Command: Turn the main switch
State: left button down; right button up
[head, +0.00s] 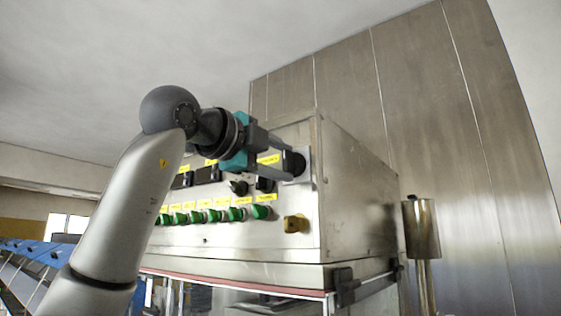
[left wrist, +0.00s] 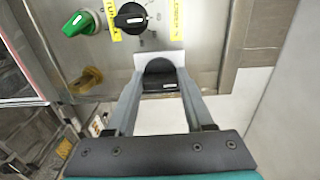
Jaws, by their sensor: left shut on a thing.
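The main switch (head: 297,163) is a black rotary knob on a pale square plate at the upper right corner of the steel control panel. In the left wrist view the knob (left wrist: 160,76) sits between the fingertips, with a short light mark on its face. My left gripper (head: 286,164) reaches the panel from the left and is shut on this knob, one finger on each side. It also shows in the left wrist view (left wrist: 160,86). The fingers partly hide the plate. My right gripper is not in view.
A steel cylinder (head: 421,228) stands right of the cabinet. The space in front of the panel's lower right looks free.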

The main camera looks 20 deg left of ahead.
pick_arm(q)
jog(key=shift+c, duration=1.4)
grip_release()
jog(key=b+v, duration=0.2)
jog(key=v, duration=1.3)
jog(key=shift+s+a, duration=0.1)
